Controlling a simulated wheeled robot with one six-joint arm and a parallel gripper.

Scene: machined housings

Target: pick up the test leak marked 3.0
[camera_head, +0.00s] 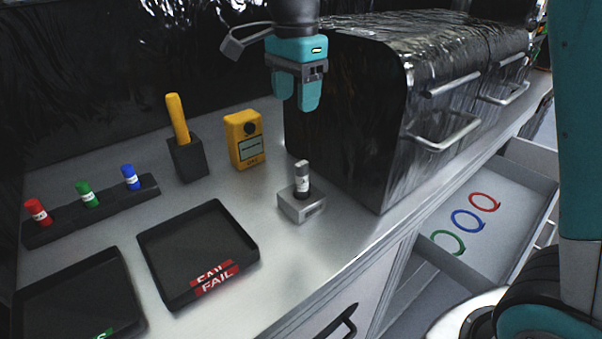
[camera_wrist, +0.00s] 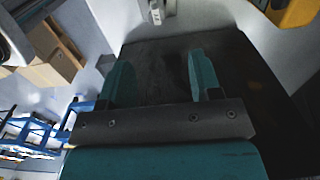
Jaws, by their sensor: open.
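Three small capped cylinders, red (camera_head: 38,212), green (camera_head: 87,194) and blue (camera_head: 130,177), stand in a dark rack (camera_head: 60,222) at the left in the head view. A grey-topped cylinder (camera_head: 302,178) stands upright in a small metal block (camera_head: 302,207) near the middle. Their labels are too small to read, so I cannot tell which is marked 3.0. My teal gripper (camera_head: 297,92) is open and empty, raised in front of the large dark housing. In the wrist view its spread fingers (camera_wrist: 161,62) show against a dark surface, with the metal block (camera_wrist: 156,12) beyond.
A yellow meter (camera_head: 245,140) and a dark holder (camera_head: 188,160) with a yellow-handled tool stand behind. A FAIL tray (camera_head: 170,285) and another dark tray (camera_head: 75,262) lie in front. The large housing (camera_head: 350,110) stands right. An open drawer (camera_head: 525,190) holds coloured rings.

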